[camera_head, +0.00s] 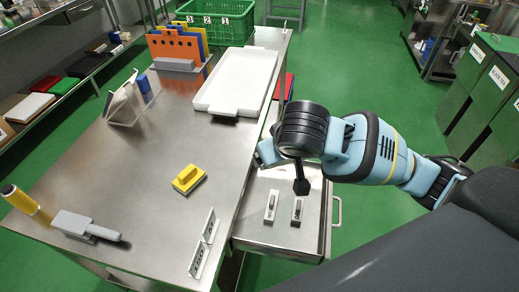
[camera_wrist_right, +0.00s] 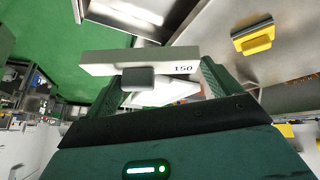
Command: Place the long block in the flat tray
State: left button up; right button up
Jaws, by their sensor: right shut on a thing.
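The long block (camera_wrist_right: 110,63) is a pale bar with the number 150 on its face and a grey knob. In the right wrist view it lies crosswise between the fingers of my right gripper (camera_wrist_right: 162,78), which is shut on it. In the head view my right arm reaches over the edge between table and drawer, and I cannot make out the held block there. The flat tray (camera_head: 209,96) is white and shallow. It lies on the far part of the metal table, beyond my right arm, with an empty floor. My left gripper is not in view.
Below my arm is an open drawer (camera_head: 312,238) with two small knobbed blocks (camera_head: 271,206). The table (camera_head: 150,170) holds a yellow block (camera_head: 188,179), a grey handled tool (camera_head: 85,226) and upright labels (camera_head: 203,246). Coloured panels (camera_head: 177,48) and a green crate (camera_head: 216,20) stand behind.

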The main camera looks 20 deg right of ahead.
aim_at(238, 86)
jog(key=k, duration=0.65)
jog(key=l+u, duration=0.1)
jog(key=u, duration=1.25)
jog(key=i+l, duration=0.1)
jog(key=l, duration=0.4)
jog(key=i+l, duration=0.1)
jog(key=l, duration=0.35)
jog(key=i+l, duration=0.1)
jog(key=l, duration=0.4)
jog(key=i+l, duration=0.1)
jog(key=l, duration=0.35)
jog(key=i+l, duration=0.1)
jog(key=l, duration=0.4)
